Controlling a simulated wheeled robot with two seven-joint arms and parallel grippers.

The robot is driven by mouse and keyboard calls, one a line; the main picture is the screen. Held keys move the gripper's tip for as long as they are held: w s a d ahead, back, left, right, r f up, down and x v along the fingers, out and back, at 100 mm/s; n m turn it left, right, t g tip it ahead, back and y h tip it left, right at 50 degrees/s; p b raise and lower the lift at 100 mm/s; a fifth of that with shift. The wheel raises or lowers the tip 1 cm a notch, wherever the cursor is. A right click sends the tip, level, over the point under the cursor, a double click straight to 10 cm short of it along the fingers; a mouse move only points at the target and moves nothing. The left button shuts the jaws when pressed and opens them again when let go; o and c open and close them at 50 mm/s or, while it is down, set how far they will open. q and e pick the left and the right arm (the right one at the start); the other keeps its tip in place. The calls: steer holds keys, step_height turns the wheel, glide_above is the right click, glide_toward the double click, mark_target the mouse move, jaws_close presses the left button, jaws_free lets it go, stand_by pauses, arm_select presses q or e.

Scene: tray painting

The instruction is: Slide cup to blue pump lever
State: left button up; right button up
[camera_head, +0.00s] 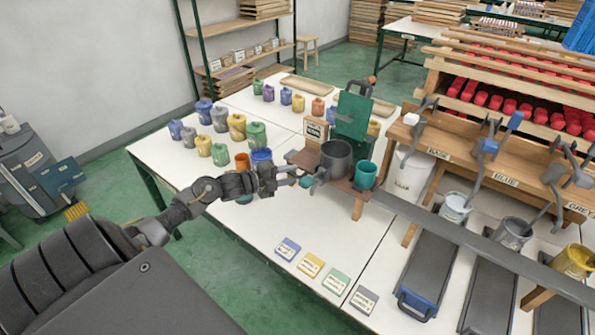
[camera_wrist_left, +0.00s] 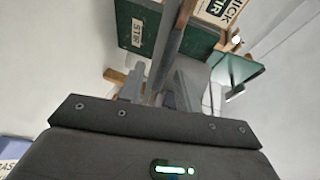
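A dark grey cup (camera_head: 336,160) stands upright on a small wooden platform at the left end of a long grey rail (camera_head: 480,245). The blue pump lever (camera_head: 487,146) is farther right, on a wooden rack above a "BLUE" label. My left gripper (camera_head: 296,176) is at the left side of the platform, close to a small teal piece. In the left wrist view, its fingers (camera_wrist_left: 160,85) point at a grey bar and a green "STIR" block; whether they grip anything is unclear. My right gripper is out of view.
Several coloured jars (camera_head: 238,127) stand on the white table left of the platform. A green panel (camera_head: 353,114) rises behind the cups. Labelled cards (camera_head: 311,264) lie in front.

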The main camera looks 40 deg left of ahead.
arm_select(q)
steer(key=shift+x, duration=1.7)
steer(key=shift+s, duration=0.1)
steer(key=c, duration=0.7)
jaws_close()
steer(key=shift+d+f, duration=0.1)
